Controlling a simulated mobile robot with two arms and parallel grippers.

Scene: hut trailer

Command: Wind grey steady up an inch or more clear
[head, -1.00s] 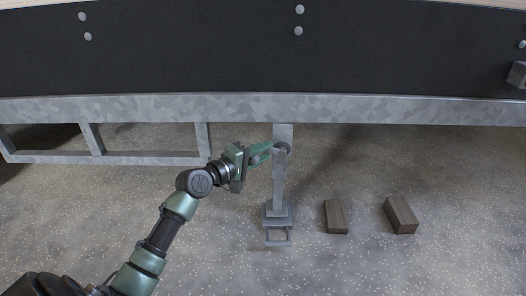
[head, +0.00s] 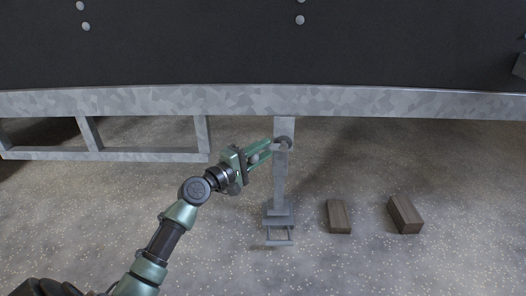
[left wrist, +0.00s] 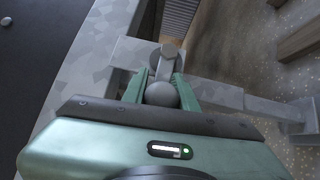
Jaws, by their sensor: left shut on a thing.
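The grey steady (head: 280,185) hangs upright below the galvanised trailer beam. Its square foot (head: 278,221) is at the ground; I cannot tell if there is a gap under it. A winding handle (head: 285,143) sits near the top of the post. My left gripper (head: 272,148) reaches it from the left. In the left wrist view its fingers (left wrist: 162,92) are shut on the round grey knob (left wrist: 162,95) of the handle, with the crank arm (left wrist: 167,65) beyond. The post (left wrist: 220,93) runs off to the right there. My right gripper is not in view.
The galvanised beam (head: 390,103) and black trailer side (head: 190,45) cross above. A step-like frame (head: 130,154) hangs to the left. Two brown wooden blocks (head: 339,216) (head: 405,214) lie on the speckled ground right of the foot. Ground between is clear.

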